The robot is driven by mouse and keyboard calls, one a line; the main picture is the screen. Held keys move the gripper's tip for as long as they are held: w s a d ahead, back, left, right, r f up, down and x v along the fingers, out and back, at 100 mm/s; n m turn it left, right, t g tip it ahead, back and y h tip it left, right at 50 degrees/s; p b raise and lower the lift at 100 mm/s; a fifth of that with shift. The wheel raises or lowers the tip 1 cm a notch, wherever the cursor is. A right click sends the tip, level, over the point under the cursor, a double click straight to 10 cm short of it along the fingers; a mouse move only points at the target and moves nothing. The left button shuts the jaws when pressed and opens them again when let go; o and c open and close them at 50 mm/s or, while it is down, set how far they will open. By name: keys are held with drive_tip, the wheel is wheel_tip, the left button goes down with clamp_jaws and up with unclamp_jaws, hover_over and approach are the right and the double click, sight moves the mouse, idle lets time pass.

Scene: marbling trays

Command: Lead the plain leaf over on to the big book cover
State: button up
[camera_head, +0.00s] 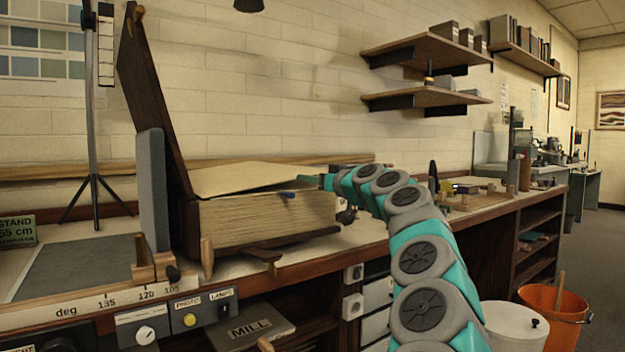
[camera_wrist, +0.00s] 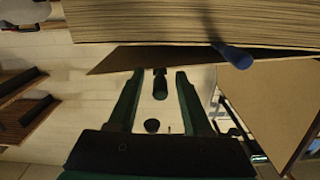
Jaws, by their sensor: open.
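The big book lies open on the bench, its thick page block (camera_head: 265,220) edge-on and its dark cover (camera_head: 150,100) standing steeply at the left, leaning back. The plain leaf (camera_head: 235,178) is a cream sheet on top, with its near edge raised off the block. In the wrist view the leaf (camera_wrist: 140,58) is a brown wedge beside the page block (camera_wrist: 180,18). My gripper (camera_head: 326,182) is at the leaf's right end. Its open fingers (camera_wrist: 156,74) reach the leaf's edge in the wrist view; I cannot tell whether they touch it.
A blue-ended rod (camera_head: 288,194) pokes out between leaf and block; it also shows in the wrist view (camera_wrist: 232,54). A grey upright block (camera_head: 152,190) stands by the cover. An angle scale (camera_head: 105,300) runs along the bench front. Wall shelves (camera_head: 425,50) hang behind.

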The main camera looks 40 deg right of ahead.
drive_tip(key=shift+c, duration=0.3)
clamp_jaws()
idle(0.3)
idle(1.0)
